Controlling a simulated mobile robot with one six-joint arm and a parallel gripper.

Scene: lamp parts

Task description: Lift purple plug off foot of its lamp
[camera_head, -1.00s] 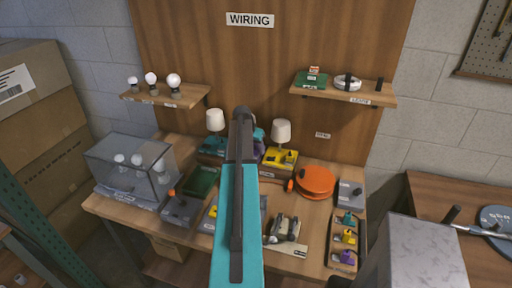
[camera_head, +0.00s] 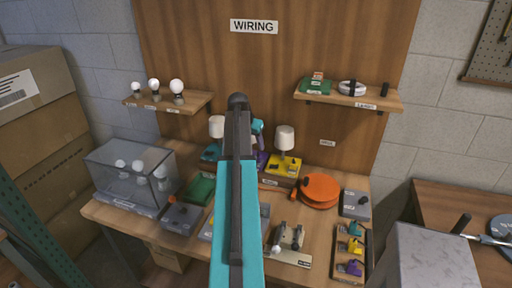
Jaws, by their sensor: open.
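My teal arm (camera_head: 236,215) rises through the middle of the view and covers much of the bench behind it. A small teal part of my arm (camera_head: 257,126) shows to the right of its dark top end; my gripper is hidden behind the arm. Below that part, a sliver of the purple lamp foot (camera_head: 262,159) shows between the teal-footed lamp (camera_head: 211,153) and the yellow-footed lamp (camera_head: 284,166). The purple lamp's plug and shade are hidden. A purple plug-like piece (camera_head: 350,268) lies in the wooden tray at the right, below yellow and teal ones.
An orange cable reel (camera_head: 320,190) stands right of the yellow lamp. A clear bulb case (camera_head: 130,171) stands at the bench's left. Two shelves (camera_head: 170,101) (camera_head: 350,98) jut out above. A grey block (camera_head: 428,258) stands at the lower right.

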